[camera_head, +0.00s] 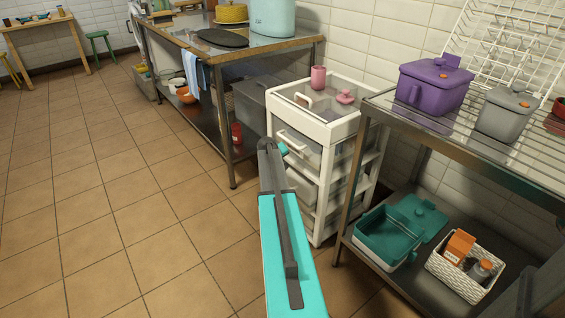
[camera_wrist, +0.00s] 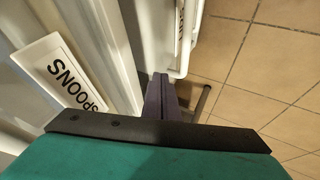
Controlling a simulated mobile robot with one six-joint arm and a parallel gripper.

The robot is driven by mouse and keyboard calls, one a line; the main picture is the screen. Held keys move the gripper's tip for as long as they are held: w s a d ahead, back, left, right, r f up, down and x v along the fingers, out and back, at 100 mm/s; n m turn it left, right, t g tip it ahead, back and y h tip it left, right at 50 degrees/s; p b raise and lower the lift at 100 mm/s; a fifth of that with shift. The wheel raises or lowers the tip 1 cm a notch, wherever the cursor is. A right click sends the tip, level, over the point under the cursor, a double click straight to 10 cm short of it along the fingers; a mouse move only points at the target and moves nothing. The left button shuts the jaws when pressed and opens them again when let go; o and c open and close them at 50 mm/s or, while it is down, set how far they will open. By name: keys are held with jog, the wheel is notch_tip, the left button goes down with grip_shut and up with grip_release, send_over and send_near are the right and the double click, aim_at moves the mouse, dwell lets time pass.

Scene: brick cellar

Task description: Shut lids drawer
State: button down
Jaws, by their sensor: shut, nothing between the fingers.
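A white drawer trolley (camera_head: 346,124) stands between the two metal benches in the head view. An upper drawer front (camera_head: 300,152) with a white handle shows below its top, and another drawer front (camera_head: 303,188) is lower down, partly behind my arm. In the wrist view, a white label reading SPOONS (camera_wrist: 66,72) is on a pale front at left. A white handle (camera_wrist: 186,45) is at the top, with a label too cut off to read. No lids label is legible. My gripper (camera_wrist: 161,82) is shut and empty, close beside the pale fronts; contact is unclear.
Pink pots (camera_head: 318,77) stand on the trolley's top. The right bench (camera_head: 462,150) holds a purple pot (camera_head: 434,86) and a grey pot (camera_head: 505,115), with a teal box (camera_head: 388,236) on its lower shelf. The tiled floor (camera_head: 130,215) at left is clear.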

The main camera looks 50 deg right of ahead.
jog(key=shift+w+a, duration=0.15)
jog(key=shift+a, duration=0.5)
jog(key=w+a+f+p+v, duration=0.1)
jog(key=p+v, duration=0.1)
jog(key=v, duration=0.9)
jog(key=shift+a, duration=0.4)
jog(key=shift+r, duration=0.15)
